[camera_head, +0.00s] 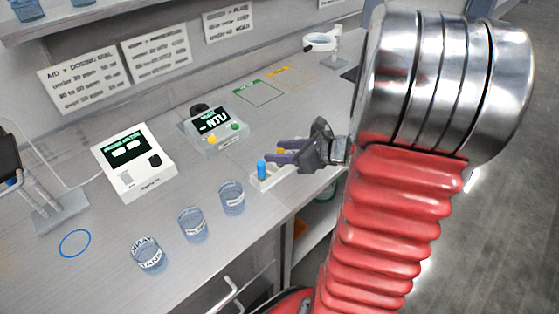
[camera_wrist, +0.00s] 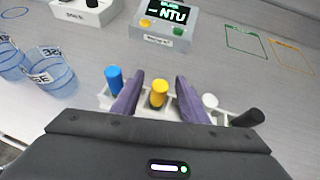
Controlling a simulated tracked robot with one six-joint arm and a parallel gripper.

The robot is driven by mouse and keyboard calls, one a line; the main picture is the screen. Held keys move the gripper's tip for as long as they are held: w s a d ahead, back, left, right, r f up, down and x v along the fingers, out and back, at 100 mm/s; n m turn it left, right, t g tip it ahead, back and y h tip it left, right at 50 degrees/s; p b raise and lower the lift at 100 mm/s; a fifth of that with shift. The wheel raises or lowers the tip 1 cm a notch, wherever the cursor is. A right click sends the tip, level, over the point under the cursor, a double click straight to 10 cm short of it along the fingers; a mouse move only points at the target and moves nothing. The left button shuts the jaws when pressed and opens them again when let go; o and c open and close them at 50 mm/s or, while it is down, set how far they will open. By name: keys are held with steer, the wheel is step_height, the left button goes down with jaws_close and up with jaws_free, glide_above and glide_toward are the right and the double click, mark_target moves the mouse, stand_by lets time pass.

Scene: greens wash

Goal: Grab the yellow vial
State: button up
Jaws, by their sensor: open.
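The yellow vial (camera_wrist: 158,94) stands upright in a white rack, between vials with blue and white caps, in the wrist view. My gripper (camera_wrist: 156,90) is open, with one purple finger on each side of the yellow vial. I cannot tell whether the fingers touch it. In the head view my gripper (camera_head: 279,151) is over the white rack (camera_head: 264,183), and the yellow vial is mostly hidden behind the fingers. The blue vial (camera_wrist: 114,79) is just left of the left finger. The white-capped vial (camera_wrist: 210,101) and a black vial (camera_wrist: 247,118) are to the right.
The NTU meter (camera_head: 217,130) stands behind the rack. Several clear beakers (camera_head: 192,224) stand to its left, and a white dosing box (camera_head: 134,162) is farther left. Green (camera_head: 257,93) and orange marked areas on the bench are bare.

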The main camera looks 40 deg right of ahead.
stand_by(0.3)
jaws_close()
stand_by(0.3)
